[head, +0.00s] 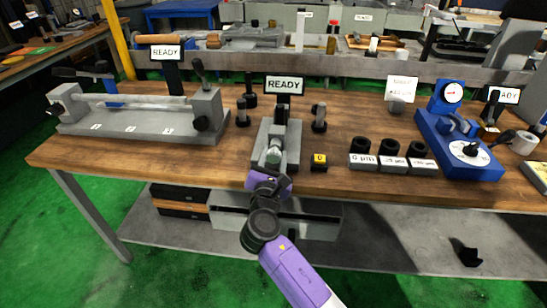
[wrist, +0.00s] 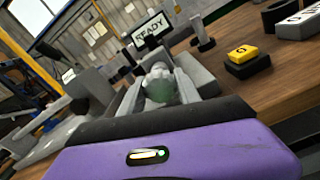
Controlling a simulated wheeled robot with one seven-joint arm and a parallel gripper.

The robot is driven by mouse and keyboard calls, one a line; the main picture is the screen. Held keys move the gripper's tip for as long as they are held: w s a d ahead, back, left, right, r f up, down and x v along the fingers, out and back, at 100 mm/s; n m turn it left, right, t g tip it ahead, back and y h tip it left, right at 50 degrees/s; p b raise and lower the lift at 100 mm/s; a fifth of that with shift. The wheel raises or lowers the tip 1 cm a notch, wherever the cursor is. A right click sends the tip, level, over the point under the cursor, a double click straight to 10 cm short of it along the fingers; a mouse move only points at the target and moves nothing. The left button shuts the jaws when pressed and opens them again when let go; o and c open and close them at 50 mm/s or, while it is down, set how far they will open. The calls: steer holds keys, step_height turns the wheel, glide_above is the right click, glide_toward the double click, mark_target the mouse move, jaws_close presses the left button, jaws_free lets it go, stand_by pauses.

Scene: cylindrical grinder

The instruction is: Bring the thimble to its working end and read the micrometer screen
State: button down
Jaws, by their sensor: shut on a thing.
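The micrometer (head: 276,135) is a grey fixture on the wooden bench, in the middle of the head view. Its rounded, greenish-grey thimble (head: 273,157) points towards me and also shows in the wrist view (wrist: 160,84). My purple gripper (head: 270,180) is at the thimble's near end, shut on it; the exact contact is hard to see. The micrometer screen (head: 285,85) stands behind the fixture and reads READY. The screen also shows, tilted, in the wrist view (wrist: 151,32).
A yellow-topped block (head: 319,162) and several black rings on labelled blocks (head: 391,158) sit right of the fixture. Dark posts stand close on both sides. A long grey bench gauge (head: 140,112) is left; a blue dial instrument (head: 458,140) is right.

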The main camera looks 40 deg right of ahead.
steer(key=m+b, duration=0.2)
steer(key=m, duration=0.2)
steer(key=shift+f, duration=0.15)
steer(key=m+b, duration=0.2)
steer(key=m, duration=0.2)
steer(key=m+b, duration=0.2)
steer(key=m, duration=0.1)
steer(key=shift+f+m+b, duration=0.1)
steer(key=shift+m+b, duration=0.2)
steer(key=shift+m, duration=0.1)
steer(key=m+b, duration=0.3)
steer(key=m, duration=0.1)
steer(key=m+b, duration=0.5)
steer(key=m, duration=0.1)
steer(key=shift+m+b, duration=0.3)
steer(key=shift+m, duration=0.1)
steer(key=m+b, duration=0.4)
steer(key=m, duration=0.1)
steer(key=shift+m+b, duration=0.3)
steer(key=shift+m, duration=0.1)
